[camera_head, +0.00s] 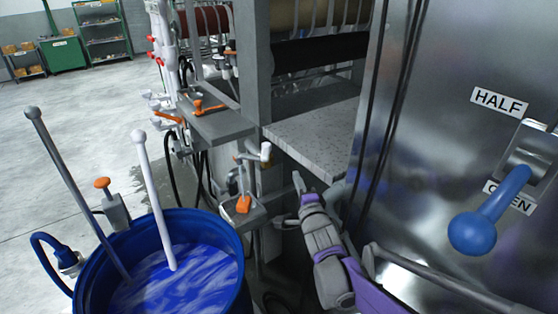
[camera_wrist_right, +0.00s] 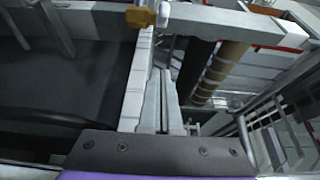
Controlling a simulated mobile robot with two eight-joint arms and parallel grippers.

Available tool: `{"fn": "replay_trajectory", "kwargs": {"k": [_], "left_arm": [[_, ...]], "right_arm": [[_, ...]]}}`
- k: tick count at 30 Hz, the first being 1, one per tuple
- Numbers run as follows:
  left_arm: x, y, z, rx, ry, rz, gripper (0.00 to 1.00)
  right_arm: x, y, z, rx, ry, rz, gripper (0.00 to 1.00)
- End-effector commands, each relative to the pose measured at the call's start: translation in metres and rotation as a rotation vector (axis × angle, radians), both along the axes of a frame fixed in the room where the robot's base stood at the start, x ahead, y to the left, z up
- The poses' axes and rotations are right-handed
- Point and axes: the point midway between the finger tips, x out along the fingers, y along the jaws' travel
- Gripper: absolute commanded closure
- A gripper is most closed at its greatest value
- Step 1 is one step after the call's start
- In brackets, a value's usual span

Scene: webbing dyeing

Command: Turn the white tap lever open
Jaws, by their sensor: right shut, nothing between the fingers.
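A white tap lever (camera_head: 265,152) with a brownish end tops a small grey pipe fitting beside the blue drum, in the middle of the head view. What looks like the same white piece (camera_wrist_right: 162,15) shows at the top of the right wrist view, beside a brown-orange block (camera_wrist_right: 138,17). My right gripper (camera_head: 298,182) is shut and empty, below and to the right of the lever and apart from it. Its narrow closed fingers (camera_wrist_right: 160,82) point up in the wrist view. My left gripper is not in view.
A blue drum (camera_head: 236,240) of blue liquid with two stirring rods stands at lower left. An orange-handled valve (camera_head: 243,204) sits below the lever. A grey ledge (camera_head: 310,133) lies behind my gripper. A metal panel (camera_head: 440,120) with a blue-knobbed lever (camera_head: 475,232) is at right.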

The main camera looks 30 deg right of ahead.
Motion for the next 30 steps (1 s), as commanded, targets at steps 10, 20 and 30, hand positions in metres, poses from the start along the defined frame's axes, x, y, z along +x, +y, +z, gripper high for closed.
{"fn": "replay_trajectory", "kwargs": {"k": [10,20,30], "left_arm": [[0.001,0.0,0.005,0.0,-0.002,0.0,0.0],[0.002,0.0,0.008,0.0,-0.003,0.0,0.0],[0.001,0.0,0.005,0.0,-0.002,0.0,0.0]], "right_arm": [[0.059,-0.02,0.001,0.001,0.0,0.0,1.0],[0.101,-0.019,0.001,0.003,-0.002,0.002,1.0],[0.112,-0.001,0.0,0.003,-0.001,0.001,1.0]]}}
